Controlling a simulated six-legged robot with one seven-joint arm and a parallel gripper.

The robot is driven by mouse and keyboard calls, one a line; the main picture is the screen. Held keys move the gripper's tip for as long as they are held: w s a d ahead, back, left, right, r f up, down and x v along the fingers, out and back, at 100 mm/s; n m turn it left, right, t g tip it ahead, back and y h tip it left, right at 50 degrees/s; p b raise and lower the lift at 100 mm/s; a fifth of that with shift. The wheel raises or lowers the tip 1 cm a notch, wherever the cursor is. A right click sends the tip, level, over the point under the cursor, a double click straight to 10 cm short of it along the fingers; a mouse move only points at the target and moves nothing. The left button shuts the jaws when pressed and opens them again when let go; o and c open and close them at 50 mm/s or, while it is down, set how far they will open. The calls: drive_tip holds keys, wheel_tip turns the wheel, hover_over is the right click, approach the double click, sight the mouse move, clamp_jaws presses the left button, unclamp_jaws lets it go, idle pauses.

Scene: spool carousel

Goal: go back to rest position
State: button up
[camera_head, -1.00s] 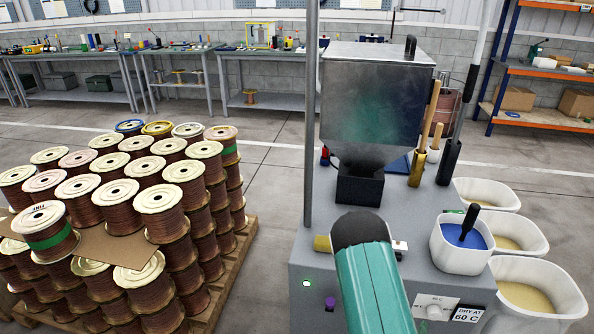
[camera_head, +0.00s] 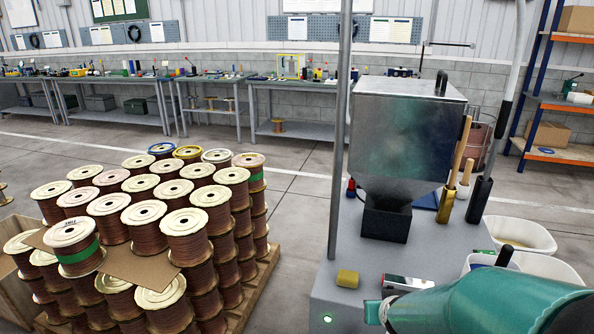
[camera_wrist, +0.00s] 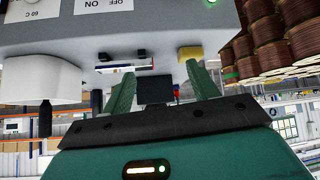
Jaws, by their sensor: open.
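My gripper (camera_wrist: 161,70) is open in the wrist view, its two green fingers spread apart with nothing between them. The wrist picture is upside down and shows the grey machine body beyond the fingers. My teal arm crosses the bottom right corner of the head view, over the machine's front part; I cannot make out the fingers there.
The machine top (camera_head: 422,258) carries a metal hopper (camera_head: 402,130), a yellow block (camera_head: 347,278) and a small white-and-black device (camera_head: 408,283). White tubs (camera_head: 520,235) stand at its right. A pallet of copper spools (camera_head: 187,235) stands at the left. Open floor lies behind it.

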drive_tip(key=s+a+r+g+y, duration=0.1)
drive_tip(key=s+a+r, duration=0.3)
drive_tip(key=r, duration=0.5)
drive_tip(key=s, duration=0.2)
drive_tip(key=shift+s+r+n+y, duration=0.2)
drive_tip(key=shift+s+n+y, duration=0.1)
drive_tip(key=shift+s, duration=0.1)
drive_tip(key=shift+g, duration=0.9)
drive_tip(key=s+r, duration=0.2)
drive_tip(key=s, duration=0.2)
drive_tip(key=s+r, duration=0.2)
drive_tip(key=s, duration=0.2)
drive_tip(key=s+r, duration=0.2)
drive_tip(key=s, duration=0.2)
drive_tip(key=shift+a+r, duration=0.4)
drive_tip(key=shift+c, duration=1.1)
drive_tip(key=shift+s, duration=0.2)
drive_tip(key=shift+c, duration=1.4)
drive_tip(key=shift+d, duration=0.1)
drive_tip(key=shift+d, duration=0.1)
